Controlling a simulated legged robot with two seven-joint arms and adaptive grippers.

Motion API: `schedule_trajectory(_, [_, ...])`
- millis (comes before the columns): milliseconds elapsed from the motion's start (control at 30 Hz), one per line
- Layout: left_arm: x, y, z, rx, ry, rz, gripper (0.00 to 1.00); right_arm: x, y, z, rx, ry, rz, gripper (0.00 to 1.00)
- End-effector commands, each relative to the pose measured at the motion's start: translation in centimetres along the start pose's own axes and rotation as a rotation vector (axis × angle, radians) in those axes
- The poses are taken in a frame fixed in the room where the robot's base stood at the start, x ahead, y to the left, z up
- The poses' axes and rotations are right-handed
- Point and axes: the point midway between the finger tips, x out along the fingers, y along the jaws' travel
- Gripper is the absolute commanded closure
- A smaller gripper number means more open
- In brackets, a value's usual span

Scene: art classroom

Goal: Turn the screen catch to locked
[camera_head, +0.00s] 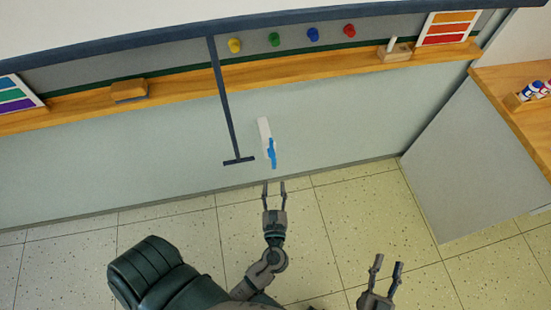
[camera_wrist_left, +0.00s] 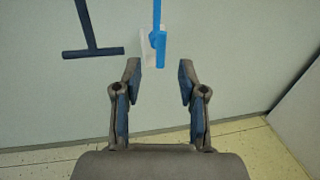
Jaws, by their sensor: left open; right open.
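The screen catch is a blue lever (camera_head: 272,153) on a white backplate (camera_head: 264,128), on the pale wall panel below the wooden ledge. In the left wrist view the blue lever (camera_wrist_left: 160,48) points along the vertical, with the white plate (camera_wrist_left: 147,46) partly behind it. My left gripper (camera_head: 274,184) is open and empty just below the lever in the head view, its fingers apart. In the left wrist view its fingertips (camera_wrist_left: 159,78) stand either side of the lever's line, not visibly touching it. My right gripper (camera_head: 387,262) is open and empty at the lower right, over the floor.
A dark blue T-shaped pull bar (camera_head: 228,110) hangs from the screen, close left of the catch. A wooden ledge (camera_head: 180,85) holds an eraser (camera_head: 129,91) and a small block (camera_head: 396,52). A grey cabinet side (camera_head: 455,150) stands at right. The floor between is clear.

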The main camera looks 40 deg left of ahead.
Motion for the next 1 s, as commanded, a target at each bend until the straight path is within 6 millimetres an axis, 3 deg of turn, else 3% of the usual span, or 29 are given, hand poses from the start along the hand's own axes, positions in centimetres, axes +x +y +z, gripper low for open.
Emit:
schedule_trajectory(200, [5.5, 0.1, -0.1, -0.004, 0.000, -0.001, 0.59, 0.0, -0.4, -0.8, 0.001, 0.073, -0.004, 0.59])
schedule_trajectory(433, [9.7, 0.4, -0.3, -0.007, 0.004, -0.002, 0.59, 0.0, -0.9, -1.7, 0.001, 0.134, -0.007, 0.59])
schedule_trajectory(600, [10.8, 0.2, -0.2, -0.004, 0.003, -0.003, 0.59, -0.1, -0.7, -2.1, 0.007, 0.159, -0.008, 0.59])
schedule_trajectory(900, [10.8, 0.0, -0.1, -0.003, 0.002, -0.003, 0.59, -0.1, -0.6, -2.0, 0.008, 0.160, -0.007, 0.59])
schedule_trajectory(1000, [10.9, 0.2, -0.1, -0.005, 0.004, -0.003, 0.84, -0.1, -0.6, -2.0, 0.008, 0.159, -0.007, 0.59])
